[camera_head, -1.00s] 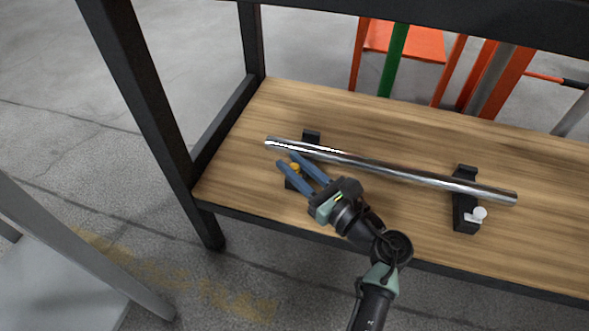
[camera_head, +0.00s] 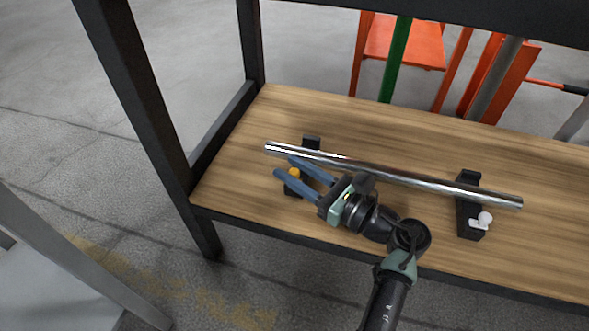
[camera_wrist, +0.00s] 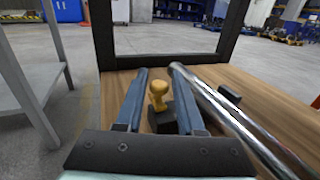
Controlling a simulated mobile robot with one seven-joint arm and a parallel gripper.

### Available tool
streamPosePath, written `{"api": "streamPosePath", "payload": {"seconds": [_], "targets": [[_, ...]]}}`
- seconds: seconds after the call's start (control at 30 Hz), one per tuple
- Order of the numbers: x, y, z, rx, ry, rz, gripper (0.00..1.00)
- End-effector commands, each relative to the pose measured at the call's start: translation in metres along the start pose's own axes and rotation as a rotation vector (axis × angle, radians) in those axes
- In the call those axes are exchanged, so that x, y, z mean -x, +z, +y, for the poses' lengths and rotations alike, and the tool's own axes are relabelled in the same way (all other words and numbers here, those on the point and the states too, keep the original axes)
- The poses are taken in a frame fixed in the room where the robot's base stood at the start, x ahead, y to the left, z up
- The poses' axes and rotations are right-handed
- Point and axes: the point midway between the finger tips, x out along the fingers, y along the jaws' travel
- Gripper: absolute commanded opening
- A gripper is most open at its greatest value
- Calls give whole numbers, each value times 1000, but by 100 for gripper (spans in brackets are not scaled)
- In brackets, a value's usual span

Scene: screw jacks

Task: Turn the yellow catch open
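The yellow catch (camera_head: 294,173) is a small knob on the left black holder (camera_head: 311,143), near the shelf's left end. It also shows in the wrist view (camera_wrist: 158,94), standing between my two blue fingers. My gripper (camera_head: 284,166) is open, with one finger on each side of the catch and a gap visible on both sides in the wrist view. A shiny metal bar (camera_head: 400,176) lies across the left holder and the right black holder (camera_head: 468,208). One finger is close beside the bar; I cannot tell whether they touch.
A white catch (camera_head: 484,219) sits on the right holder. The wooden shelf (camera_head: 240,150) is framed by dark posts (camera_head: 140,110). Its left end is clear. Orange furniture (camera_head: 405,42) and a green post (camera_head: 395,60) stand behind.

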Motion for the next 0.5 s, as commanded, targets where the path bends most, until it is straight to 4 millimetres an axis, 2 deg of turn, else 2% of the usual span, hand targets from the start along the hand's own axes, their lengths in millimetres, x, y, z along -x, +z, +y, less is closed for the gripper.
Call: {"api": "streamPosePath", "payload": {"seconds": [0.03, 0.1, 0.37, 0.5], "targets": [[0, 0, 0, 0, 1, 0, 49], [0, 0, 0, 0, 1, -1, 56], [0, 1, 0, 0, 1, -1, 56], [11, 3, -1, -1, -2, 0, 56]]}}
